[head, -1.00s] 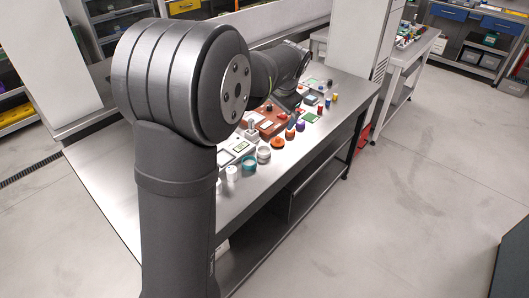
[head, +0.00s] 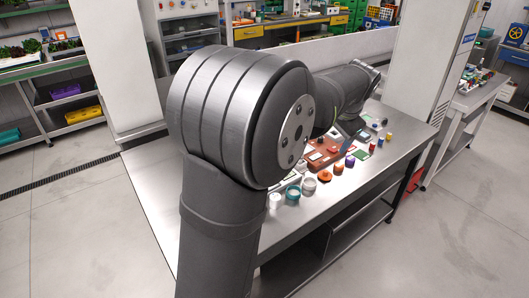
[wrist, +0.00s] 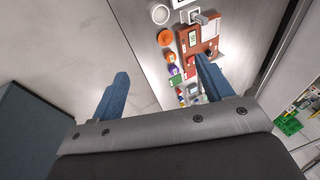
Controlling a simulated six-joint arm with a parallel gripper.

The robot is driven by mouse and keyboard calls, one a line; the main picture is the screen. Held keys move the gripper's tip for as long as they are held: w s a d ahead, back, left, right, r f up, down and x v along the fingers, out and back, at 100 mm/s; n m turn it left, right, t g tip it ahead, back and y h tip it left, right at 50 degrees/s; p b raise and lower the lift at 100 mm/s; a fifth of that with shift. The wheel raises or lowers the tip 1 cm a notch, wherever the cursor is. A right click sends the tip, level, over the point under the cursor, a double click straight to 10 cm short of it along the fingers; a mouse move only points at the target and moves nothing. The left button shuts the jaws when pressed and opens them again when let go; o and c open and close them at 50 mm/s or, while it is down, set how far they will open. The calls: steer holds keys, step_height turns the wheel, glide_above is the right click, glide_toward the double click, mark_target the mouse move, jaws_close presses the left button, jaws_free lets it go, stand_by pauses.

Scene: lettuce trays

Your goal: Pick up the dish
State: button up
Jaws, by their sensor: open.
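My gripper (wrist: 161,68) is open in the wrist view, with its two blue fingers well apart and nothing held between them. The left finger shows over the floor, the right finger over the bench items. A pale round dish-like piece (wrist: 160,14) lies at the top of that view, beyond the fingertips. In the head view, small round containers stand on the near part of the bench: a white one (head: 275,200), a teal one (head: 292,193) and a pale grey one (head: 309,187). I cannot tell which is the dish.
The steel bench (head: 160,190) also holds an orange round piece (head: 325,176), a red-brown board (head: 320,155) and several small coloured items. A white column (head: 425,55) stands at the bench's back right. Shelves line the back.

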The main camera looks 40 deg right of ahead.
steer(key=m, duration=2.2)
glide_toward(309, 184)
steer(key=shift+s+f+y, duration=0.15)
steer(key=shift+f+y, duration=0.15)
steer(key=shift+f, duration=0.25)
steer(key=shift+w+d+x, duration=0.1)
steer(key=shift+d+x, duration=0.05)
steer(key=shift+x, duration=0.85)
steer(key=shift+w+d+x, duration=0.15)
steer(key=shift+x, duration=0.85)
steer(key=shift+w+d+x, duration=0.1)
steer(key=shift+x, duration=0.9)
steer(key=shift+r, duration=0.25)
steer(key=c, duration=1)
